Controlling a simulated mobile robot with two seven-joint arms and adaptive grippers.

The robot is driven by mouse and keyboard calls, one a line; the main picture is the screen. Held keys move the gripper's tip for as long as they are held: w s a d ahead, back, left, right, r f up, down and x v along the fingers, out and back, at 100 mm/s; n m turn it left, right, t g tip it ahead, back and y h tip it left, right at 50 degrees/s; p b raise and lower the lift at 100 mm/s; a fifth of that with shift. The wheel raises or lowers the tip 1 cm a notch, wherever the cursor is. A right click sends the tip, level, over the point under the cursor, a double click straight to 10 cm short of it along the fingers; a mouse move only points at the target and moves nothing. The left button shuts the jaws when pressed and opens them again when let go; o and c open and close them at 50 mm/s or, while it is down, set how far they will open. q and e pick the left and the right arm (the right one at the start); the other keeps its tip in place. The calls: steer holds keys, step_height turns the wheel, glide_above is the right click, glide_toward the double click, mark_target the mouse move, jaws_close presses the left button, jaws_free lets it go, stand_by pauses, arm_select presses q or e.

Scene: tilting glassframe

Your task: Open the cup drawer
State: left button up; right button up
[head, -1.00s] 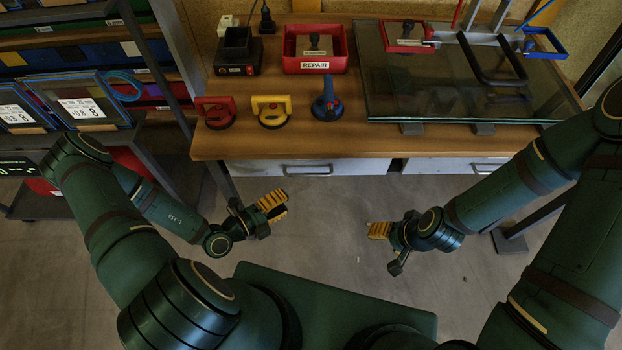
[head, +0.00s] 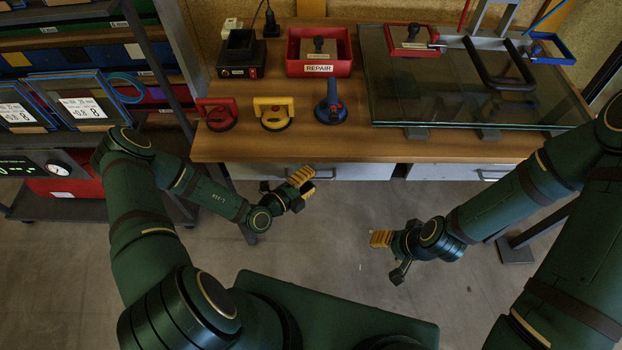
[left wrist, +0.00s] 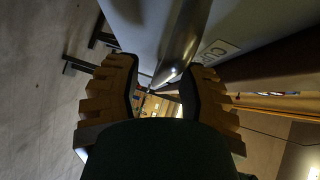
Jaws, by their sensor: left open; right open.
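The cup drawer (head: 358,172) is the left white drawer front under the workbench, and it looks closed. In the head view my left gripper (head: 304,182) is in front of it and hides its handle. In the left wrist view the metal bar handle (left wrist: 183,42) runs between and just beyond the open fingers of the left gripper (left wrist: 160,75). A partly hidden label (left wrist: 216,50) beginning with "CU" is beside the handle. I cannot tell whether the fingers touch the bar. My right gripper (head: 380,239) is open and empty over the floor, away from the drawers.
A second white drawer (head: 450,172) is to the right. The wooden workbench (head: 370,148) above holds red, yellow and blue suction lifters, a red REPAIR box (head: 319,52) and a glass pane (head: 440,100). A dark shelf rack stands at the left. The floor in front is clear.

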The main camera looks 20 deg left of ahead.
arm_select(q)
steer(key=shift+w+d, duration=0.25)
steer(key=shift+w, duration=0.15)
jaws_close()
steer(key=shift+s, duration=0.15)
